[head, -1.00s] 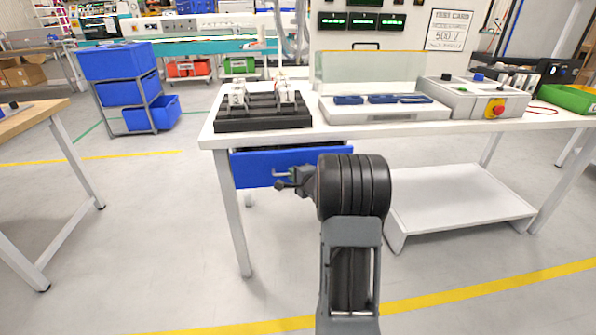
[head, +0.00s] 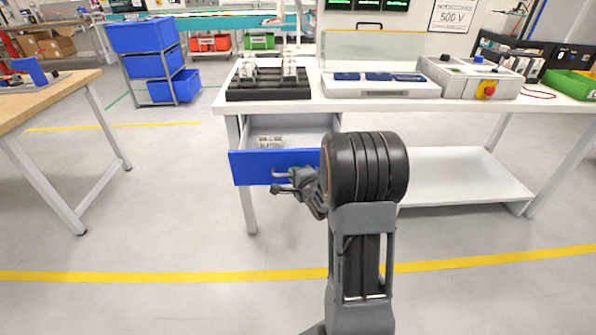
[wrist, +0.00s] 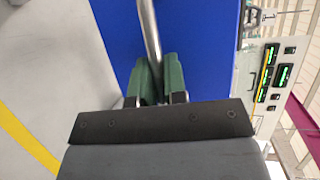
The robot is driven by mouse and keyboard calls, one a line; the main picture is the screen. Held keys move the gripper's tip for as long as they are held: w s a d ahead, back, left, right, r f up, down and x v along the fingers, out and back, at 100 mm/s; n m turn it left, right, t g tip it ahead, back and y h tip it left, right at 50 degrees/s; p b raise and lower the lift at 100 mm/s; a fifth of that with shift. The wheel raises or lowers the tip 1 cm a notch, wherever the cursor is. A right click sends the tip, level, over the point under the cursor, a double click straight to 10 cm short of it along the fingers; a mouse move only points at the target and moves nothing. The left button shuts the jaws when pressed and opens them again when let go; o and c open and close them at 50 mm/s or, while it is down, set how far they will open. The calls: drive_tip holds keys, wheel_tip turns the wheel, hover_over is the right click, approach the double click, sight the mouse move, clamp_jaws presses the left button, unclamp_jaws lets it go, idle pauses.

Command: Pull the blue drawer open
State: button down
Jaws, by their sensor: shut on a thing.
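The blue drawer (head: 262,170) is under the left part of the white table in the head view. It stands part way open, and its grey inside and a small pale item (head: 271,142) at its back show. My gripper (head: 284,183) is at the front of the drawer, with my arm partly hiding the drawer's right end. In the wrist view the blue drawer front (wrist: 195,45) fills the middle, with a grey bar handle (wrist: 149,35) running across it. The green fingers of my gripper (wrist: 158,78) are shut on the handle, one on each side.
The white table (head: 300,105) holds a black rack (head: 268,90), a tray with blue parts (head: 378,85) and a grey box with a red knob (head: 484,90). A wooden table (head: 45,95) stands at the left. The floor before the drawer is clear.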

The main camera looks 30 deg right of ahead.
drive_tip(key=shift+s, duration=0.4)
drive_tip(key=c, duration=1.5)
unclamp_jaws()
drive_tip(key=shift+o, duration=0.2)
drive_tip(key=shift+a, duration=0.1)
drive_tip(key=s+r+b, duration=0.2)
drive_tip(key=s+b, duration=0.9)
drive_tip(key=s, duration=0.2)
drive_tip(key=shift+s+a+r, duration=0.25)
drive_tip(key=shift+s+a, duration=0.05)
drive_tip(key=shift+a, duration=0.05)
